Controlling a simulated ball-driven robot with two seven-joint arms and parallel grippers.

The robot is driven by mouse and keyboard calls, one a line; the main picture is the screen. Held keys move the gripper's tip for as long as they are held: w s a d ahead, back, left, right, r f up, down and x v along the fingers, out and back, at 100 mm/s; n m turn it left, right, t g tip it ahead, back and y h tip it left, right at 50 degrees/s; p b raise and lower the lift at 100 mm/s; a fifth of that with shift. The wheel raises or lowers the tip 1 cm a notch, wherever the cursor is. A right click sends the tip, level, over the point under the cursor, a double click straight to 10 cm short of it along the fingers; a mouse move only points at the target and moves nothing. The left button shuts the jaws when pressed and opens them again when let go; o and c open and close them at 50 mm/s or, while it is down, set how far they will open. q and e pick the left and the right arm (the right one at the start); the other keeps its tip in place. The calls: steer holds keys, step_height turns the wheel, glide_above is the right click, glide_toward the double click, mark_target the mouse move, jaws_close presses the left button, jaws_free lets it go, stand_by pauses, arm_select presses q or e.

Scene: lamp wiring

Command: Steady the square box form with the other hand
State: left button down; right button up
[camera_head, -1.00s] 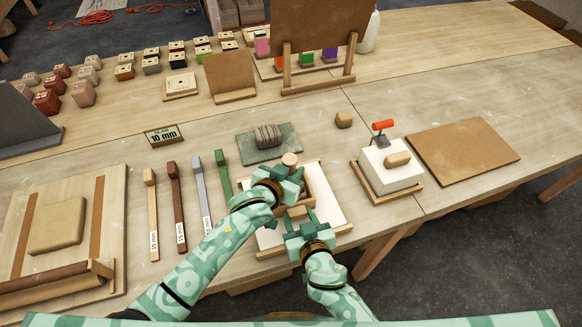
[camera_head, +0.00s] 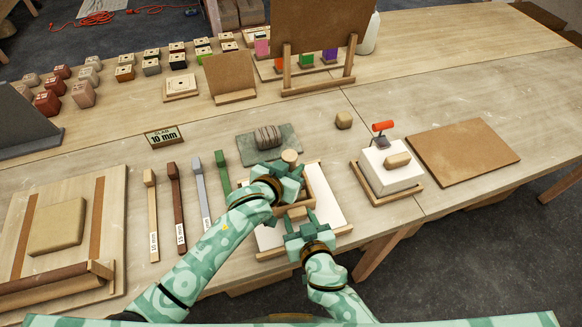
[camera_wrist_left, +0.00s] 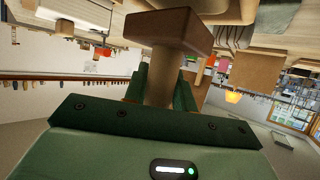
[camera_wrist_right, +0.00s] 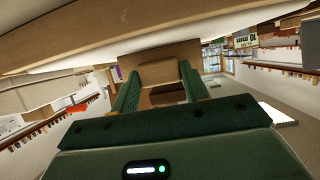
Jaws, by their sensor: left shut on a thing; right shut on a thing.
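The square wooden box form (camera_head: 309,188) stands on a white board (camera_head: 328,205) with wooden edges, in front of me. My right gripper (camera_head: 300,218) is at the form's near side, shut on a wooden part of it. That part shows between the fingers in the right wrist view (camera_wrist_right: 160,74). My left gripper (camera_head: 282,176) is over the form's left side, shut on the wooden handle of a tamper-like tool (camera_head: 290,157). In the left wrist view the handle (camera_wrist_left: 161,78) ends in a brown block (camera_wrist_left: 165,27). My grippers hide much of the form's inside.
A striped lump lies on a grey-green mat (camera_head: 287,146) behind the form. Several strips, one of them green (camera_head: 222,165), lie to its left. A white block with a red-handled tool (camera_head: 383,126) sits right on a tray. A brown board (camera_head: 463,153) lies farther right.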

arm_select(q)
steer(key=shift+f, duration=0.2)
steer(key=shift+f, duration=0.85)
steer(key=shift+r, duration=1.1)
steer(key=shift+f, duration=0.35)
steer(key=shift+f, duration=0.75)
steer(key=shift+r, duration=1.05)
